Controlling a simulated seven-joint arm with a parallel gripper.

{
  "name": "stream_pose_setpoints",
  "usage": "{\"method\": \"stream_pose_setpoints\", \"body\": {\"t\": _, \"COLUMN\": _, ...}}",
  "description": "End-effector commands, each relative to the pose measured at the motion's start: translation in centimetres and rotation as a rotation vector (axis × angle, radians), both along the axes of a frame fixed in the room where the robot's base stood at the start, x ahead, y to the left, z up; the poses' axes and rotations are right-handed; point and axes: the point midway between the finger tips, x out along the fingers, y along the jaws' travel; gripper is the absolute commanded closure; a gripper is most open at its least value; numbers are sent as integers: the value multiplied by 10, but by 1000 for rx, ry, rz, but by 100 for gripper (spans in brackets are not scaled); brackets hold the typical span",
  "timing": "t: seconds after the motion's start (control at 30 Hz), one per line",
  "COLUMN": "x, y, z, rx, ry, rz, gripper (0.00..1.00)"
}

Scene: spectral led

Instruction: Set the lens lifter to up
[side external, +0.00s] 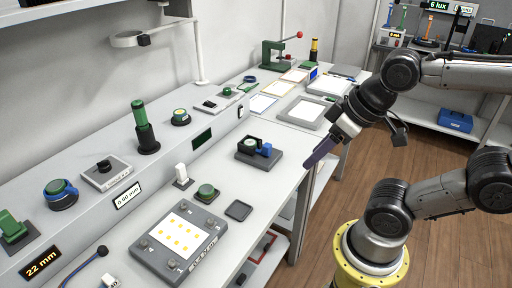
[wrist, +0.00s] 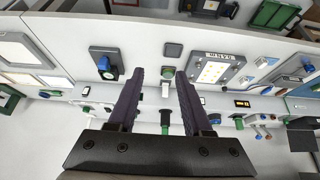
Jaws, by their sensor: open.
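No part carries a readable lens lifter label, so I cannot tell for sure which one it is. A white upright lever (side external: 181,173) on a small grey plate stands near the middle of the bench; it also shows between my fingers in the wrist view (wrist: 165,90). A dark block with a green knob and a blue part (side external: 265,150) sits further right on the bench; it is left of my fingers in the wrist view (wrist: 109,72). My gripper (side external: 311,161) is open and empty, above the bench's front edge, apart from all these parts; its fingers point toward the bench (wrist: 160,72).
A grey panel with yellow dots (side external: 181,232), a green button (side external: 206,191) and a dark square pad (side external: 238,210) lie nearby. A green cylinder (side external: 142,125) stands upright on the rear ledge. Trays (side external: 301,115) and a green press (side external: 277,55) are further back. The floor beside the bench is clear.

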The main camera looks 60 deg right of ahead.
Motion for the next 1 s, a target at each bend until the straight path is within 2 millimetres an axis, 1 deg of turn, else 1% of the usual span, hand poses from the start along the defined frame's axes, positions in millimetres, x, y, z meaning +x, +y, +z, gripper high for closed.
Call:
{"method": "stream_pose_setpoints", "body": {"t": 0.47, "x": 0, "y": 0, "z": 0, "rx": 0, "ry": 0, "rz": 0, "gripper": 50}}
{"method": "stream_pose_setpoints", "body": {"t": 0.5, "x": 0, "y": 0, "z": 0, "rx": 0, "ry": 0, "rz": 0, "gripper": 46}}
{"method": "stream_pose_setpoints", "body": {"t": 0.57, "x": 0, "y": 0, "z": 0, "rx": -3, "ry": 0, "rz": 5, "gripper": 36}}
{"method": "stream_pose_setpoints", "body": {"t": 0.67, "x": -2, "y": 0, "z": 1, "rx": -21, "ry": 9, "rz": 40, "gripper": 35}}
{"method": "stream_pose_setpoints", "body": {"t": 0.77, "x": 7, "y": 0, "z": 20, "rx": -51, "ry": -8, "rz": 94, "gripper": 35}}
{"method": "stream_pose_setpoints", "body": {"t": 0.9, "x": 33, "y": -6, "z": 43, "rx": -87, "ry": 26, "rz": 139, "gripper": 35}}
{"method": "stream_pose_setpoints", "body": {"t": 1.0, "x": 57, "y": -14, "z": 54, "rx": -106, "ry": 64, "rz": 154, "gripper": 35}}
